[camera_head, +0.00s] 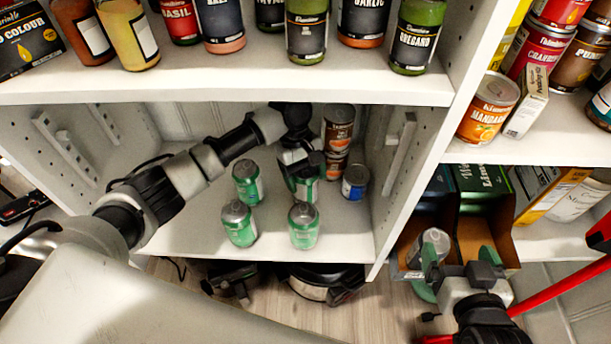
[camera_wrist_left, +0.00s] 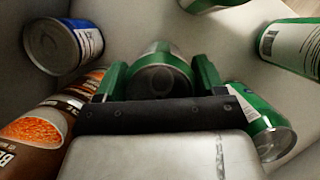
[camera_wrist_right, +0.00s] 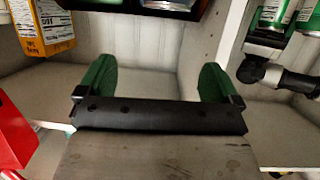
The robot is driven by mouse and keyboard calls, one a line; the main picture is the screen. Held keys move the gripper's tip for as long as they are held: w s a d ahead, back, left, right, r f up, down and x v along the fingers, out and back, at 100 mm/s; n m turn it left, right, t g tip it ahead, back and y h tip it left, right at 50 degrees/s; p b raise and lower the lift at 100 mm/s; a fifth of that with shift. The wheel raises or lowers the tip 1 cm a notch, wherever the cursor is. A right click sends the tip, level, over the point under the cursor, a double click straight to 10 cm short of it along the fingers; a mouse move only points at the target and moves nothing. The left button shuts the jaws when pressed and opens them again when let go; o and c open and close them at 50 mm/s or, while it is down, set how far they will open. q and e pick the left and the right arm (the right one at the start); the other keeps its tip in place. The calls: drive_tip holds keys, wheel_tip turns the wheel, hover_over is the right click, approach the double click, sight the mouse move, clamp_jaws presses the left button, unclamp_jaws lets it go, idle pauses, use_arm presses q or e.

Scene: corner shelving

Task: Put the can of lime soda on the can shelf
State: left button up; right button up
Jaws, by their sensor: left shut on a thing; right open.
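My left gripper (camera_head: 302,170) is shut on a green-and-silver can (camera_head: 305,189), low inside the middle shelf bay. In the left wrist view this can (camera_wrist_left: 158,72) sits between the green fingers; I cannot tell whether it touches the shelf floor. Other green cans stand on this white can shelf (camera_head: 185,235): one at the back left (camera_head: 246,182), one at the front left (camera_head: 239,223) and one at the front middle (camera_head: 303,226). My right gripper (camera_head: 457,272) is open and empty, in front of a box holding a silver-topped can (camera_head: 431,246).
A blue-and-white can (camera_head: 355,182) and stacked brown cans (camera_head: 338,128) stand right of the held can. Spice jars (camera_head: 307,32) fill the shelf above. The dark open box (camera_head: 468,215) stands on the right. The shelf's left part is clear.

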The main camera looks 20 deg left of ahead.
use_arm(q)
drive_tip(key=o, duration=1.2)
drive_tip(key=shift+f, duration=0.1)
drive_tip(key=shift+c, duration=0.2)
use_arm(e)
drive_tip(key=shift+s+d+f, duration=0.1)
drive_tip(key=shift+s+f, duration=0.05)
drive_tip(key=shift+f, duration=0.15)
